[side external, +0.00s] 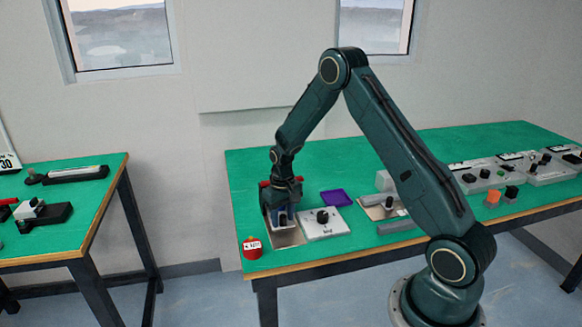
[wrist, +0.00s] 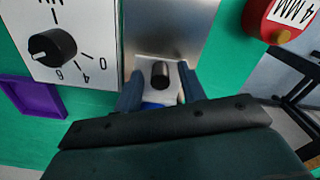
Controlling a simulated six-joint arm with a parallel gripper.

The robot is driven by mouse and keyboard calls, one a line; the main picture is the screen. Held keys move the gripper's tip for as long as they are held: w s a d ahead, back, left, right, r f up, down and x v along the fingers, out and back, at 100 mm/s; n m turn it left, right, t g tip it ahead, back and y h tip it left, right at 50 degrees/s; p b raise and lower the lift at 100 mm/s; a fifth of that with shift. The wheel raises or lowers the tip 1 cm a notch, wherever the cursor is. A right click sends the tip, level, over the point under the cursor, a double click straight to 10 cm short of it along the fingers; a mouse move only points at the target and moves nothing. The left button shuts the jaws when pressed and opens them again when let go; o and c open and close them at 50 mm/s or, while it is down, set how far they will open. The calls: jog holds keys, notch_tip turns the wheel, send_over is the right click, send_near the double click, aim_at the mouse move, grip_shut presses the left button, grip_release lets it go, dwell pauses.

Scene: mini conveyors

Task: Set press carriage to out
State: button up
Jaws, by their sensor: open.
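The press carriage appears to be the small pale block (wrist: 150,95) with an upright black knob (wrist: 160,74), on a bare metal plate (wrist: 168,28) in the wrist view. My gripper (wrist: 160,72) is open, with one blue-grey finger on each side of the knob. I cannot tell whether the fingers touch it. A bit of blue shows at the block's near end. In the side view, my gripper (side external: 283,218) points down low over the metal plate (side external: 287,239) near the bench's left end and hides most of the carriage.
A white dial box (side external: 324,223) with a black knob stands just right of the plate. A purple tray (side external: 336,197) lies behind it. A red labelled cylinder (side external: 252,248) stands at the front left corner. Grey devices (side external: 391,208) stand farther right.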

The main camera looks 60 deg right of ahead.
jog(key=shift+f, duration=0.15)
grip_shut()
jog(key=shift+s+a, duration=3.2)
jog(key=shift+c, duration=0.7)
grip_release()
jog(key=shift+s+a, duration=0.1)
jog(key=shift+o, duration=0.7)
